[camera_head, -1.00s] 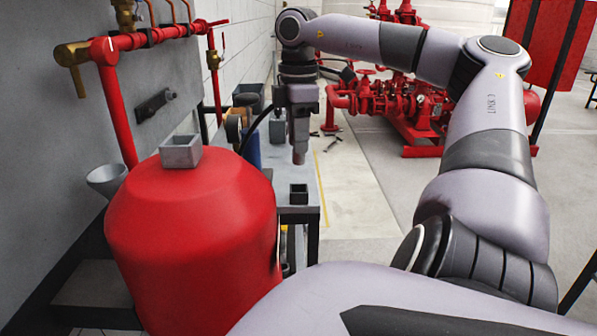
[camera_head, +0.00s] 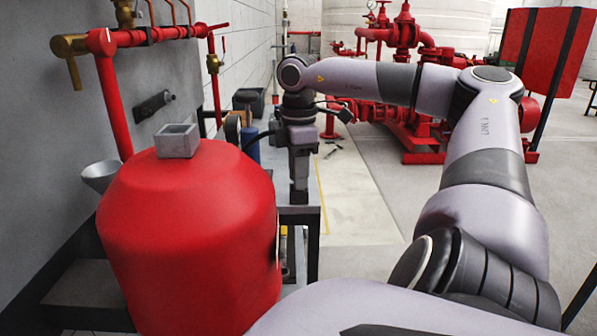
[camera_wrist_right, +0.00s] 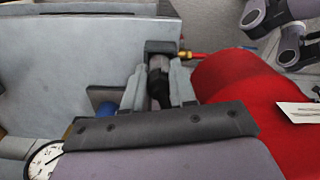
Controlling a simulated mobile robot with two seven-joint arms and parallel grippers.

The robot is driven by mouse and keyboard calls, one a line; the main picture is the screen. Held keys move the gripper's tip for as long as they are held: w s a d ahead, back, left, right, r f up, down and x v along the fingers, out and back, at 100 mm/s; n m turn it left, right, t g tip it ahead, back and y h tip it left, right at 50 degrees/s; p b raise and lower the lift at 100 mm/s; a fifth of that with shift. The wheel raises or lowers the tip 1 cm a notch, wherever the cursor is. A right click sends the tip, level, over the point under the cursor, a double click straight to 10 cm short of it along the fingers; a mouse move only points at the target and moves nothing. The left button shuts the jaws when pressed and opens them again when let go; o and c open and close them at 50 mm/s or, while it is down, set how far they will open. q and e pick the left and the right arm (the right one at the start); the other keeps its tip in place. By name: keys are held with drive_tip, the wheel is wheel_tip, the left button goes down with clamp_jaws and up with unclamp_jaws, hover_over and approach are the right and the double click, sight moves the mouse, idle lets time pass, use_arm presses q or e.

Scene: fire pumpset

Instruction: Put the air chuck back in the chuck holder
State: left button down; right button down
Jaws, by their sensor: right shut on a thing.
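My right gripper (camera_head: 299,192) points down over the narrow bench beside the red tank. In the right wrist view its two grey fingers (camera_wrist_right: 155,88) are shut on the air chuck, a grey and dark cylindrical piece (camera_wrist_right: 158,76). The chuck holder, a small dark square box (camera_wrist_right: 160,46), is at the fingertips. The chuck's far end meets or overlaps the box in this view; I cannot tell how deep it sits. In the head view the gripper covers most of the holder. My left gripper is not in view.
The large red tank (camera_head: 190,240) stands close left of the gripper, with a grey square cup (camera_head: 178,140) on top. A blue cylinder (camera_head: 250,145) is behind the gripper. A round gauge (camera_wrist_right: 44,160) shows in the wrist view.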

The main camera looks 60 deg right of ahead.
drive_tip(key=c, duration=0.9)
unclamp_jaws()
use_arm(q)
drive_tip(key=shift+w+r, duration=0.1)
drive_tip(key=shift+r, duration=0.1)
use_arm(e)
drive_tip(key=shift+r+p, duration=0.35)
use_arm(q)
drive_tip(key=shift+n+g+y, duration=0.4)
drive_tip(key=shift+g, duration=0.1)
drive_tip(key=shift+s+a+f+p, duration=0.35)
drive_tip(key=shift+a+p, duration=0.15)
drive_tip(key=shift+p, duration=0.1)
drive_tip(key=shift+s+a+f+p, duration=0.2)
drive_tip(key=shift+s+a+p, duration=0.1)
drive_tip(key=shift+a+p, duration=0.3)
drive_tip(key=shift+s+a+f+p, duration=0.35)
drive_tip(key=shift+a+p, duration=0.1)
drive_tip(key=shift+p, duration=0.2)
use_arm(e)
drive_tip(key=shift+r, duration=5.8)
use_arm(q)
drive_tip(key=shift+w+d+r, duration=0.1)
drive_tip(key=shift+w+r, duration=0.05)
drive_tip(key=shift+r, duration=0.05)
